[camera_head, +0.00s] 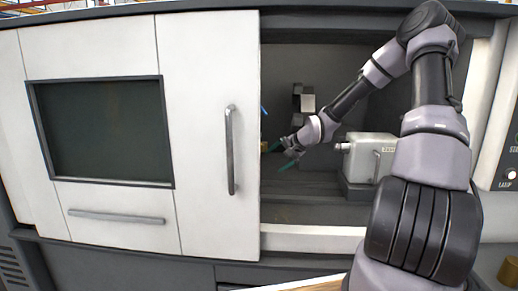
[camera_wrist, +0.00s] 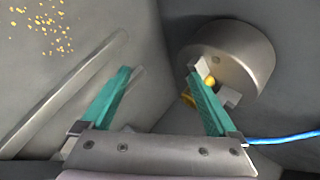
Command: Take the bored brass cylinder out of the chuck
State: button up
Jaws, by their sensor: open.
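The brass cylinder (camera_wrist: 210,82) shows as a small gold patch among the pale jaws of the grey chuck (camera_wrist: 238,45), at the upper right of the wrist view. My right finger hides part of it, and its bore cannot be made out. My gripper (camera_wrist: 159,73) has two teal fingers spread wide with nothing between them. The fingers are left of the chuck's middle, and only the right one overlaps the cylinder in the picture. In the head view my gripper (camera_head: 280,154) is inside the machine, by the door's edge, which hides the chuck.
The white sliding door (camera_head: 208,190) with a bar handle (camera_head: 230,150) borders the opening on the left. A grey tailstock (camera_head: 372,157) stands right of my gripper. A blue hose (camera_wrist: 285,138) runs at the right of the wrist view. Brass-coloured chips (camera_wrist: 42,25) lie at upper left.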

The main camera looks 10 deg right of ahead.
aim_at(264, 147)
jog(key=w+d+r+m+t+y, duration=0.2)
jog(key=w+d+m+t, duration=0.25)
jog(key=w, duration=0.25)
jog(key=shift+m, duration=0.45)
jog(key=x, duration=0.7)
jog(key=a+r+x, duration=0.1)
jog(key=x, duration=0.3)
jog(key=shift+a, duration=0.1)
jog(key=shift+r, duration=0.15)
grip_shut()
